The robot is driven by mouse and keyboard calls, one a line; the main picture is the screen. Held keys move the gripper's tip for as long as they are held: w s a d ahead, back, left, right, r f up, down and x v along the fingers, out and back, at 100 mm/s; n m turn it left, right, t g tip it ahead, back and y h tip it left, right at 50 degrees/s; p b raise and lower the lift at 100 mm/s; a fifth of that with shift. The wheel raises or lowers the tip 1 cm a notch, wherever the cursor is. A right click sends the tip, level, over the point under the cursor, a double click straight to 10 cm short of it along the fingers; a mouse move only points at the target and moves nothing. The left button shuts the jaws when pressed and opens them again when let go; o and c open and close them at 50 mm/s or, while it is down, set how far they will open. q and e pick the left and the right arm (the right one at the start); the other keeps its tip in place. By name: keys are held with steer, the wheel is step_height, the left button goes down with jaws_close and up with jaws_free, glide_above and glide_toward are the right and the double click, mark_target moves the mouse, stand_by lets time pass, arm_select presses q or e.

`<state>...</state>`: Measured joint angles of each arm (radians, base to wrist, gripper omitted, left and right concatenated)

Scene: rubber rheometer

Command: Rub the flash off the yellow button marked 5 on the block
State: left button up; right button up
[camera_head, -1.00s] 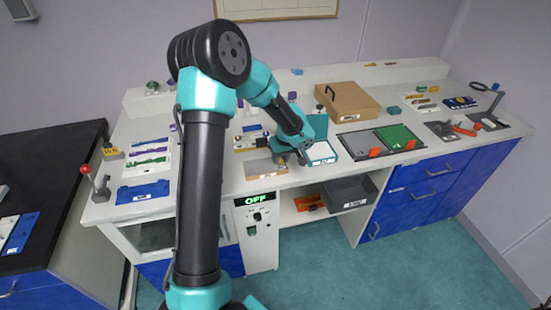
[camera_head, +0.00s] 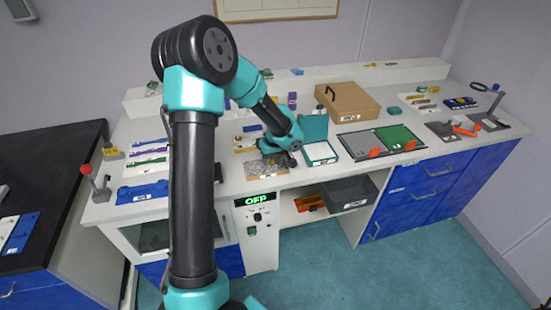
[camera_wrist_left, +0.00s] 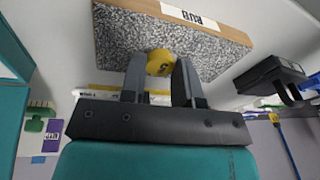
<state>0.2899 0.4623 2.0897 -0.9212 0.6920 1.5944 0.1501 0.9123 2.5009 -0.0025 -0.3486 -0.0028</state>
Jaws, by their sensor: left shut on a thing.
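The yellow button (camera_wrist_left: 159,62) shows in the left wrist view between the fingertips of my left gripper (camera_wrist_left: 161,72). A dark mark on its face is only partly visible. My left gripper is shut on it. The block (camera_wrist_left: 170,40) has a speckled grey face, a wooden edge and a label reading RUB. The button is at the block's near edge; I cannot tell whether they touch. In the head view, my left gripper (camera_head: 288,160) is over the block (camera_head: 266,167), which the arm partly hides. My right gripper is not in view.
A teal-lidded white box (camera_head: 320,152) stands just right of my left gripper. A brown case (camera_head: 347,100) is behind it. A grey and green tray (camera_head: 380,142) lies further right. A control panel (camera_head: 258,217) reading OFF is below the bench edge.

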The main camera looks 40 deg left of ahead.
mark_target(260, 166)
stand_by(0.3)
arm_select(q)
steer(key=shift+s+a+f, duration=0.1)
steer(key=shift+s+a, duration=0.45)
steer(key=shift+s, duration=0.2)
steer(key=shift+s+a+f, duration=0.1)
steer(key=shift+s+a, duration=0.4)
steer(key=shift+s, duration=0.25)
steer(key=shift+s, duration=0.15)
steer(key=shift+s+a, duration=1.05)
steer(key=shift+s, duration=0.3)
steer(key=shift+w+r, duration=0.1)
steer(key=shift+w+d, duration=0.55)
steer(key=shift+w, duration=0.2)
steer(key=shift+w+d, duration=0.5)
steer(key=shift+w, duration=0.2)
steer(key=shift+w+d+f, duration=0.1)
steer(key=shift+w+d, duration=0.45)
steer(key=shift+w, duration=0.15)
steer(key=shift+w+d+f, duration=0.1)
steer(key=shift+w+d, duration=0.4)
steer(key=shift+w, duration=0.2)
